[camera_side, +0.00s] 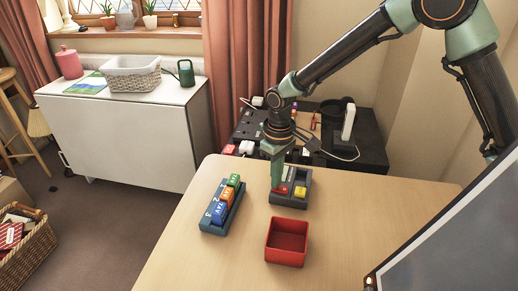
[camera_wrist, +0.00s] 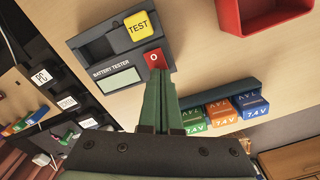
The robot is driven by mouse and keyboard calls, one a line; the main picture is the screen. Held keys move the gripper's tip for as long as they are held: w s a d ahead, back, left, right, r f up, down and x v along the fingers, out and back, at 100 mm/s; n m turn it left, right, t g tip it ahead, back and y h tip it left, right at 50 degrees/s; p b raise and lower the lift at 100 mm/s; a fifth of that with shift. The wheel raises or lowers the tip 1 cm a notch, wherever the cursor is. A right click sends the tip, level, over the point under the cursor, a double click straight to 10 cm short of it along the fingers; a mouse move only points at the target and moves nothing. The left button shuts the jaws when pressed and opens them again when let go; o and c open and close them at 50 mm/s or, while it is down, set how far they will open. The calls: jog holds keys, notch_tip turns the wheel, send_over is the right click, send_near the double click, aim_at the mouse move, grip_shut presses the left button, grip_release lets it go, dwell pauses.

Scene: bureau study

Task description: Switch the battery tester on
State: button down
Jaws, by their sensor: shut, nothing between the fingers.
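The battery tester (camera_side: 290,203) is a dark grey box on the wooden table, and it also fills the upper left of the wrist view (camera_wrist: 122,62). It has a yellow TEST button (camera_wrist: 139,26), a pale blank display (camera_wrist: 121,81), a dark recess and a red switch (camera_wrist: 153,58) marked 0. My gripper (camera_wrist: 160,74) is shut and empty, with its green fingertips at the lower edge of the red switch. I cannot tell whether they touch it. In the side view my gripper (camera_side: 278,186) points down over the tester's left part and hides some of it.
A blue holder (camera_side: 208,228) with green, orange and blue batteries stands left of the tester. An open red bin (camera_side: 287,262) stands in front of it. Behind the table is a dark unit (camera_side: 372,150) with sockets and cables.

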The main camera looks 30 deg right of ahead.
jog(key=shift+f, duration=0.25)
jog(key=shift+r, duration=3.55)
jog(key=s+d+r+m+t, duration=0.3)
jog(key=s+d+r+t, duration=0.2)
jog(key=s+d+r, duration=0.7)
jog(key=shift+s+r+t, duration=0.3)
jog(key=shift+s+r, duration=0.35)
jog(key=shift+r, duration=0.25)
